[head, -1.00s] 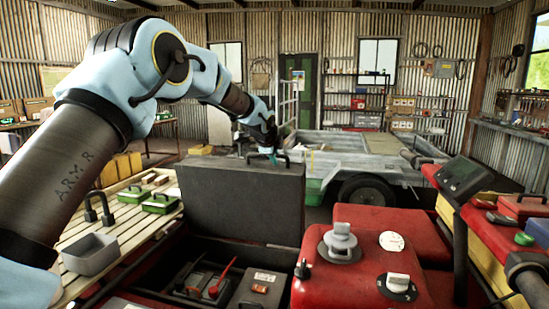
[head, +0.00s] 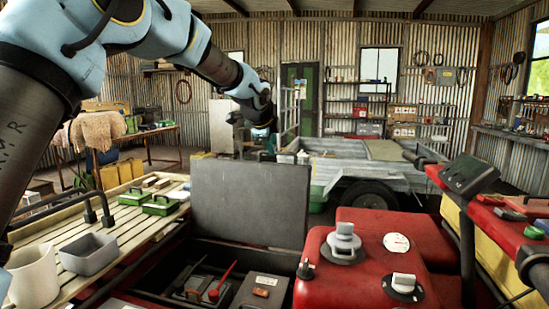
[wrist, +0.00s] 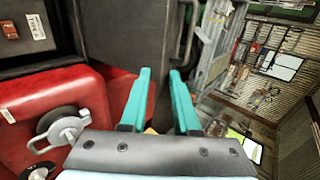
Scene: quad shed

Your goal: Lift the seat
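The seat (head: 250,205) is a dark grey slab that stands upright on its edge, behind the open compartment (head: 190,262) in the red bodywork. My gripper (head: 262,138) is above and behind the seat's top edge in the head view, apart from it. In the wrist view my gripper (wrist: 160,73) shows two teal fingers spread apart with nothing between them. A dark panel at the upper left of the wrist view looks like part of the seat.
The compartment holds a red-handled tool (head: 222,280) and a grey box (head: 262,290). The red tank (head: 350,265) with a grey cap (head: 343,243) is at right. A slatted rack (head: 125,230) with a grey tub (head: 88,254) is at left. A trailer (head: 370,175) stands behind.

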